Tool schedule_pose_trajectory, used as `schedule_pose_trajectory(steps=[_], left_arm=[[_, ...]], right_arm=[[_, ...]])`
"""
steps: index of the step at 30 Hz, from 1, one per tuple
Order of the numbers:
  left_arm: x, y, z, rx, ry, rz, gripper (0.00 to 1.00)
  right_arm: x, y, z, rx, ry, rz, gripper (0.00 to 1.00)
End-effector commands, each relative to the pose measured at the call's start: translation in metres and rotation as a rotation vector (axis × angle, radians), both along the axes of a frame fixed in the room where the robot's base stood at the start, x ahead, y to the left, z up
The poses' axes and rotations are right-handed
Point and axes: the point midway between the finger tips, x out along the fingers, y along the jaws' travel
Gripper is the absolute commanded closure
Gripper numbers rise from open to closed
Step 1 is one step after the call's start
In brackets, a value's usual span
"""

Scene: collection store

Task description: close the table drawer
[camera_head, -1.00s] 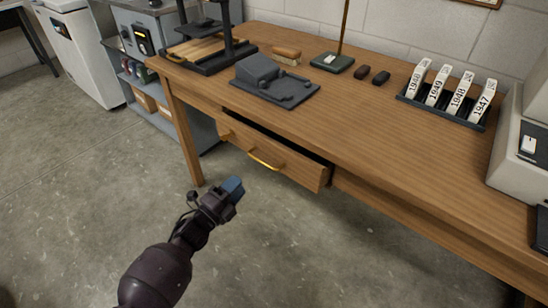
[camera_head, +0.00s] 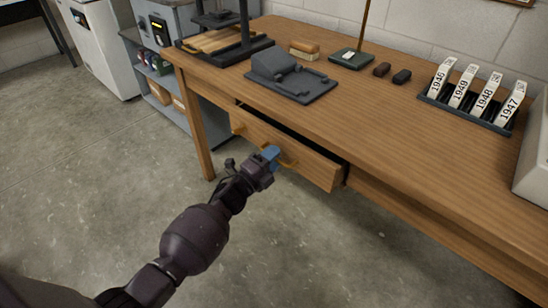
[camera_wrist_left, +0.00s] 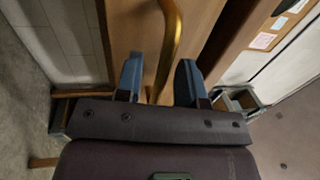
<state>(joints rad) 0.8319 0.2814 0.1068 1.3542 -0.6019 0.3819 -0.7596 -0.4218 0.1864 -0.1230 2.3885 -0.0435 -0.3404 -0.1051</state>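The wooden table drawer (camera_head: 315,168) is partly open under the tabletop, with a dark gap along its top edge. A curved brass handle (camera_head: 289,164) is on its front, partly hidden by my left gripper. My left gripper (camera_head: 271,153), with blue fingers, is at the handle. In the left wrist view the two fingers (camera_wrist_left: 158,82) stand apart, with the brass handle (camera_wrist_left: 172,40) running between and beyond them against the wooden drawer front (camera_wrist_left: 198,35). I cannot tell whether the fingers touch it. My right gripper is not in view.
The wooden table (camera_head: 400,135) carries a grey device (camera_head: 290,77), a brush (camera_head: 304,50), a black press stand (camera_head: 225,50) and a rack of year-marked labels (camera_head: 468,110). A table leg (camera_head: 194,125) stands left of the drawer. The concrete floor in front is clear.

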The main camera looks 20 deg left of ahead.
Motion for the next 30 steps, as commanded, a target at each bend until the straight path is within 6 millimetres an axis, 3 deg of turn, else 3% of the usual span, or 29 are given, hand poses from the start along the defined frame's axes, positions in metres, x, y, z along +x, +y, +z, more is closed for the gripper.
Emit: schedule_pose_trajectory(steps=[9,16,25,30], left_arm=[[0.002,-0.001,0.001,0.0,0.0,0.0,0.65],[0.002,-0.001,0.001,0.0,0.0,0.0,1.0],[0.003,-0.001,0.0,0.0,0.0,0.0,1.0],[0.019,-0.007,-0.004,-0.001,0.002,-0.001,1.0]], right_arm=[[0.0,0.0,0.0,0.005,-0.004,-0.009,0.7],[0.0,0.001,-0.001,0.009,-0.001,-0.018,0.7],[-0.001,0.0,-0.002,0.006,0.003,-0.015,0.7],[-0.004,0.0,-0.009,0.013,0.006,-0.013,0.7]])
